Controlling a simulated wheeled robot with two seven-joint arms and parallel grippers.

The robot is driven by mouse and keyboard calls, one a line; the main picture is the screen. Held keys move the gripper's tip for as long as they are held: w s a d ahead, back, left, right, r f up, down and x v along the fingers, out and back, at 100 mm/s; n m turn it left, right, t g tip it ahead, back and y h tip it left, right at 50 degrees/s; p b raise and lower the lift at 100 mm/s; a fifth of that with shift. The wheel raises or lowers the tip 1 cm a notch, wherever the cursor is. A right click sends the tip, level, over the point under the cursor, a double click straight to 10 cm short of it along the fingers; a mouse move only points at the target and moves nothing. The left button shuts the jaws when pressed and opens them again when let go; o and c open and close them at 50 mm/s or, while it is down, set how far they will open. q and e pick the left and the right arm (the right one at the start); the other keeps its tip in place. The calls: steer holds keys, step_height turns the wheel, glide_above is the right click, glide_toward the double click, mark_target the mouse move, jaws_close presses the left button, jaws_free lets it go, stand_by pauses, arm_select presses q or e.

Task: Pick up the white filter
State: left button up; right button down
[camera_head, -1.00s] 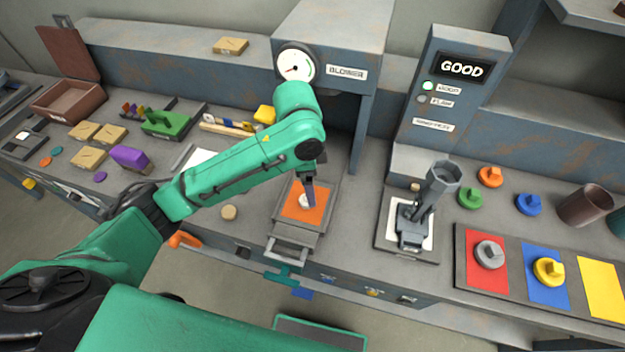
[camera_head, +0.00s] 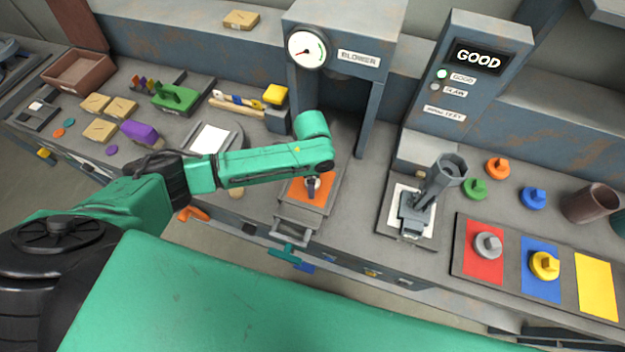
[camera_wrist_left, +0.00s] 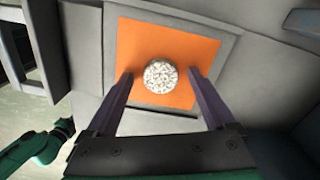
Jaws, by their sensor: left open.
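The white filter (camera_wrist_left: 161,76) appears as a round, speckled white piece on an orange square (camera_wrist_left: 188,42) in the left wrist view. In the head view the orange square (camera_head: 297,187) lies on a grey tray below the blower, and my gripper mostly hides the white piece. My left gripper (camera_head: 311,190) is over the orange square. Its purple fingers are open, one on each side of the white filter with gaps between, as the left wrist view shows (camera_wrist_left: 161,78). I cannot tell the exact height of the fingertips. My right gripper is not in view.
The blower housing (camera_head: 371,70) stands behind the tray. A grey stand with a cup (camera_head: 443,178) is to the right, before the GOOD panel (camera_head: 482,85). Coloured mats (camera_head: 597,285) lie further right.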

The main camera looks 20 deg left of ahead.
arm_select(q)
jaws_close()
steer(key=shift+r, duration=0.15)
